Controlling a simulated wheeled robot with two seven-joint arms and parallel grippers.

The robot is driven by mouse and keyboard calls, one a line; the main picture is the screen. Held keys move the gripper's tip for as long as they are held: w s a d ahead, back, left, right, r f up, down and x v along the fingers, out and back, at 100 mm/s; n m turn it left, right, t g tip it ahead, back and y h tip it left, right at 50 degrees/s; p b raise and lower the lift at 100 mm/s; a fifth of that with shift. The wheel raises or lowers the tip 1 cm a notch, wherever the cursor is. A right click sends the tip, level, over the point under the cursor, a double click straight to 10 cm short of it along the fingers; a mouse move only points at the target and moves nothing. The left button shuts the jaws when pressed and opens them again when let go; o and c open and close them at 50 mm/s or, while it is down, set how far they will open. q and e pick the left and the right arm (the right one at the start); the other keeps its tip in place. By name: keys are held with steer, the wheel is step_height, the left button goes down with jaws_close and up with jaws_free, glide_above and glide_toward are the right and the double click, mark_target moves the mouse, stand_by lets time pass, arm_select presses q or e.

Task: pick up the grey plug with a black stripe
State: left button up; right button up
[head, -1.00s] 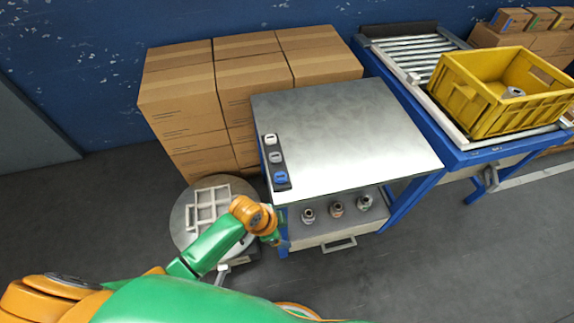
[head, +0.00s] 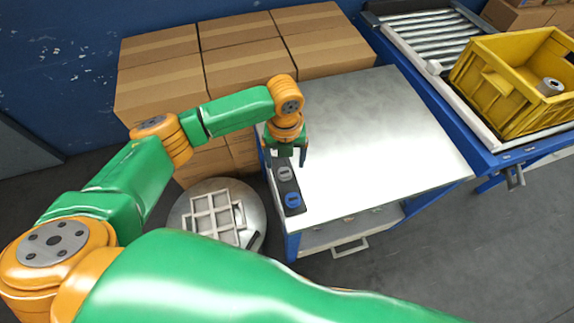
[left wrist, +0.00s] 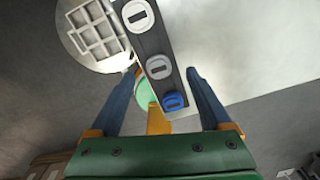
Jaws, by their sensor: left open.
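The grey plug with a dark stripe (head: 285,173) sits in the middle of a dark strip holder (head: 296,211) along the table's left edge. It also shows in the left wrist view (left wrist: 158,67), between a white plug (left wrist: 139,15) and a blue plug (left wrist: 174,101). My left gripper (head: 288,156) is open and empty above the holder, its fingers pointing down. In the left wrist view its fingers (left wrist: 160,75) spread to either side of the holder; contact cannot be told. In the head view the gripper hides the white plug. My right gripper is out of view.
The metal-topped table (head: 370,130) is bare right of the holder. Cardboard boxes (head: 165,80) stand behind it. A round stand with a white grid frame (head: 250,215) is at left. A yellow crate (head: 500,105) rests on the roller conveyor at right.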

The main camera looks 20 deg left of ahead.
mark_target(284, 171)
arm_select(q)
steer(key=f, duration=0.4)
steer(key=shift+s, duration=0.2)
steer(key=shift+w+a+f, duration=0.1)
steer(key=shift+w+f, duration=0.05)
jaws_close()
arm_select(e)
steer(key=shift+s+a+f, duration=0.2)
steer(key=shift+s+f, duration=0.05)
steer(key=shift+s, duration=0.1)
arm_select(q)
step_height(284, 171, up, 3)
steer(key=shift+r, duration=0.2)
steer(key=w+d+r+b, duration=0.2)
steer(key=w+d+r, duration=0.2)
steer(key=d+r, duration=0.5)
steer(key=d, duration=0.4)
steer(key=shift+w+d+r, duration=0.15)
steer(key=shift+w+r, duration=0.05)
steer(key=shift+r, duration=0.2)
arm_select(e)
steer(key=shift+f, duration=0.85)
